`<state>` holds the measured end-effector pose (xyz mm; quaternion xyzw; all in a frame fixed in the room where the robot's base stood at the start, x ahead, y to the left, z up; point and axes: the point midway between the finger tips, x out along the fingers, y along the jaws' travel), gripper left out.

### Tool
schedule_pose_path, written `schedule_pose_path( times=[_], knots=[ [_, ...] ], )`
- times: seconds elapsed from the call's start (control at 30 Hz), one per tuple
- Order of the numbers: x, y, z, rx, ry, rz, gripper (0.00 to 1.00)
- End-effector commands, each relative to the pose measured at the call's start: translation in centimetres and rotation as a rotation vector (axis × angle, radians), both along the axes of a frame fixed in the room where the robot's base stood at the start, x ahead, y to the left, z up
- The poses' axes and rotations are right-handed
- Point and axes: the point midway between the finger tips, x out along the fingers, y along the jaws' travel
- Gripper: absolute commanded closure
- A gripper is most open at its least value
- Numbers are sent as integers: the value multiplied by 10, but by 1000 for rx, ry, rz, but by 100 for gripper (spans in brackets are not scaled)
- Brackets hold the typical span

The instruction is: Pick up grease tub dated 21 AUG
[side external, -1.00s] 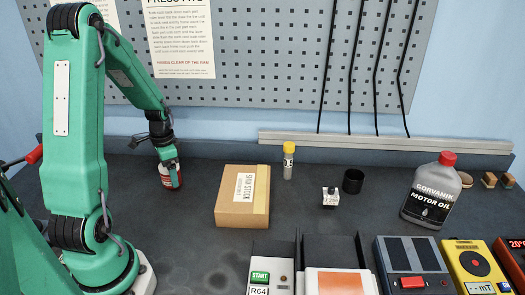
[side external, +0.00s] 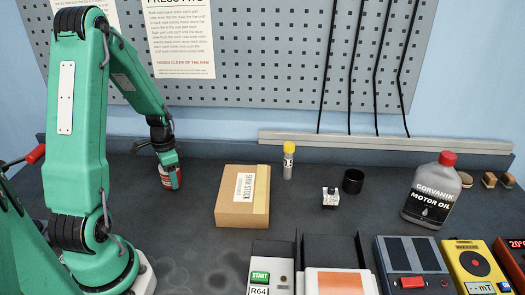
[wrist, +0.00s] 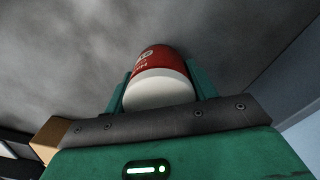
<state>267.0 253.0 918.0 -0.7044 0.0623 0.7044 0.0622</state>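A red tub with a white end (wrist: 160,92) stands between the two green fingers of my gripper (wrist: 160,82) in the wrist view. A finger runs close along each side, and I cannot tell whether both press on it. Its label shows some white print, but no date is readable. In the side external view the red tub (side external: 165,173) is at the back left of the bench. My gripper (side external: 168,160) comes down over it from above, hiding its top. I cannot tell whether the tub rests on the bench.
A cardboard box (side external: 243,210) stands to the right of the tub. Beyond it are a yellow-capped tube (side external: 288,162), a small white-and-black device (side external: 330,196), a black cup (side external: 353,180) and a motor oil bottle (side external: 430,200). Instruments line the front right. The bench between tub and box is clear.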

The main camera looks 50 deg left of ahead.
Motion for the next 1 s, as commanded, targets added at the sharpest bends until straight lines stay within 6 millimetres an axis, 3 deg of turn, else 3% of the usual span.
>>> schedule_pose_path(
  times=[0.47, 0.83, 1.0],
  knots=[
    [1, 1, 5, 2, -2, 0, 75],
    [1, 1, 41, 3, -4, 0, 75],
    [7, -27, 58, 3, -4, -6, 75]
  ],
)
